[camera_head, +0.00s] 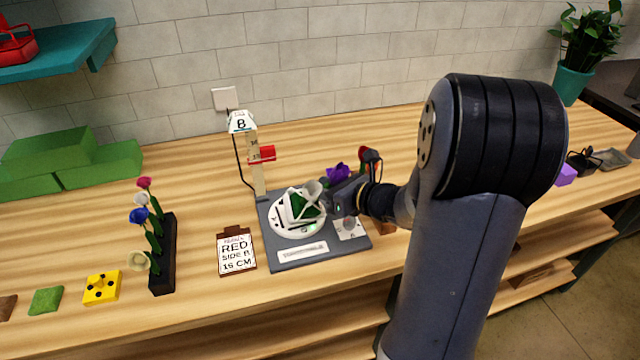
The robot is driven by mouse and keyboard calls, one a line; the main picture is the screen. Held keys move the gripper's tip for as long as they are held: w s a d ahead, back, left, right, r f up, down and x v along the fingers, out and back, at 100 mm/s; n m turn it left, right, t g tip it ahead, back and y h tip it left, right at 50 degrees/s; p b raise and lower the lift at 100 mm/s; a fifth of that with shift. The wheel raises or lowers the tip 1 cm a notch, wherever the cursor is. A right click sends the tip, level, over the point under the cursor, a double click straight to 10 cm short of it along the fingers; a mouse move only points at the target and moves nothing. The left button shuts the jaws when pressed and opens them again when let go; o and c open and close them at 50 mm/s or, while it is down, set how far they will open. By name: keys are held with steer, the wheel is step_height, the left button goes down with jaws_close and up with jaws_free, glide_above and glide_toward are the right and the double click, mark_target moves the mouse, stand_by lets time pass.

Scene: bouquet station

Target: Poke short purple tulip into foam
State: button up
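The green foam (306,208) sits in a white wrap on a round white turntable (296,229), which is on a grey base. A purple flower head (338,172) shows just behind my gripper; its stem is hidden, so I cannot tell its length or whether it is held. My gripper (336,200) is low at the right edge of the wrap, pointing left. Its fingers are small and partly hidden, so I cannot see whether they are open or shut on something.
A post with a "B" sign (241,123) and a red slider (263,154) stands behind the turntable. A card (236,252) reads "RED SIDE B", 16 or 15 cm. A black rack (163,256) holds red, blue and cream flowers at left. A red object (369,154) is by my wrist.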

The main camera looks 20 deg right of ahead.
steer(key=o, duration=0.6)
steer(key=shift+r, duration=0.15)
steer(key=shift+c, duration=0.2)
